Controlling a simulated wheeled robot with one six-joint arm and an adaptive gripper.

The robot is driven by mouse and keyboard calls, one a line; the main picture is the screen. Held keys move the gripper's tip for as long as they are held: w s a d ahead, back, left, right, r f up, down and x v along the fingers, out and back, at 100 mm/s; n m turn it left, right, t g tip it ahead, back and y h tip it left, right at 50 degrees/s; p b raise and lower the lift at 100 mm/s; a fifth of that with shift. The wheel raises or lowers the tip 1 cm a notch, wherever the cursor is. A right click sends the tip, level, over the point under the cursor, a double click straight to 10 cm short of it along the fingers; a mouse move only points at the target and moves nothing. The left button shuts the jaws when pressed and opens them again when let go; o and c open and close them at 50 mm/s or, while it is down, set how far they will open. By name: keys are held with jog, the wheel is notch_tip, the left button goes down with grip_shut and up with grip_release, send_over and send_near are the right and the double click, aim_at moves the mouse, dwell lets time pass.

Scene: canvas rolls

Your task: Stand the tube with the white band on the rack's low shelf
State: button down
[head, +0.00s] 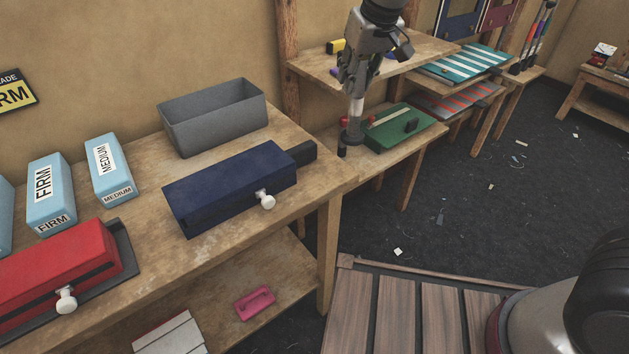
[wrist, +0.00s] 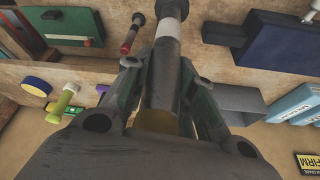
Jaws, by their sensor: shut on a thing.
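My gripper (head: 357,88) is shut on a dark grey-green tube (head: 352,131) with a white band, and the band faces down below the fingers. In the wrist view the tube (wrist: 161,82) runs out between both fingers, with the white band (wrist: 168,29) near its far, dark end. In the head view it hangs nearly upright, in front of the rack's low shelf (head: 388,152). I cannot tell whether its lower end touches the shelf. A red and black piece (wrist: 130,36) is close beside it.
A green case (head: 398,128) lies on the low shelf to the right of the tube. The upper shelf (head: 428,47) is above, with small yellow and purple items. The workbench (head: 235,215) at left carries a grey bin (head: 213,118) and a navy box (head: 230,187).

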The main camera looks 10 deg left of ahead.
jog(key=s+a+r+n, duration=0.2)
jog(key=s+a+r, duration=0.4)
jog(key=s, duration=0.4)
notch_tip(320, 180, down, 11)
jog(key=a, duration=0.1)
jog(key=shift+n+g+y, duration=0.3)
jog(key=shift+y, duration=0.1)
jog(key=shift+s+f, duration=0.1)
jog(key=shift+f, duration=0.15)
jog(key=c, duration=1.2)
grip_release()
